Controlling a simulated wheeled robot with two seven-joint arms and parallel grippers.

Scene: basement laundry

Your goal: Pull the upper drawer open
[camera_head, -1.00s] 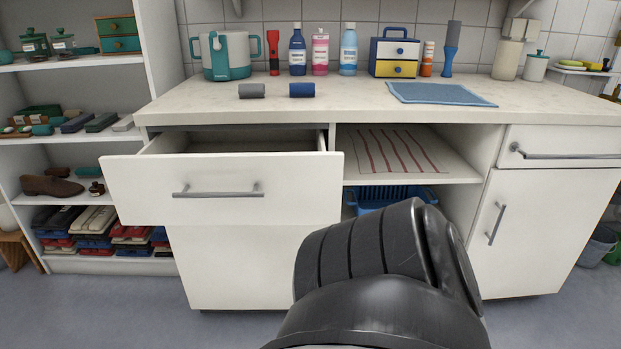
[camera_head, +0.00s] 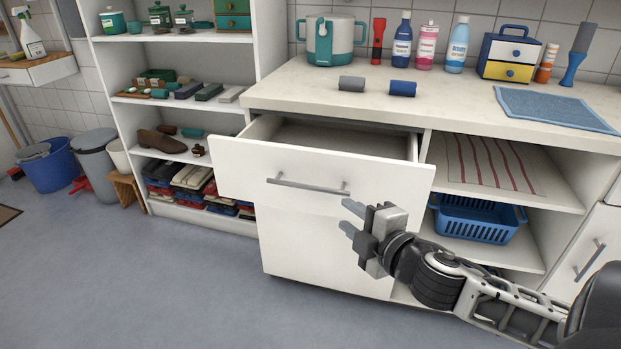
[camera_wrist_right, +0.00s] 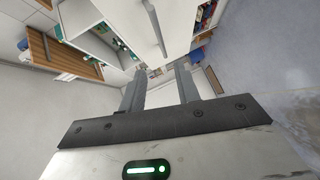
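The upper drawer (camera_head: 325,168) of the white counter stands pulled out, its inside partly visible and empty where I can see. Its grey bar handle (camera_head: 308,187) is on the front, and what looks like this bar also shows in the wrist view (camera_wrist_right: 154,27). My right gripper (camera_head: 350,217) is just below and right of the handle, in front of the cabinet, apart from the handle. Its two fingers are spread with nothing between them, as the wrist view (camera_wrist_right: 160,90) also shows. My left gripper is not in view.
The countertop (camera_head: 440,105) holds a grey roll (camera_head: 351,84), a blue roll (camera_head: 402,88) and bottles. An open shelf with a blue basket (camera_head: 475,220) is right of the drawer. A shelving unit (camera_head: 185,40) stands left. The floor (camera_head: 150,290) in front is clear.

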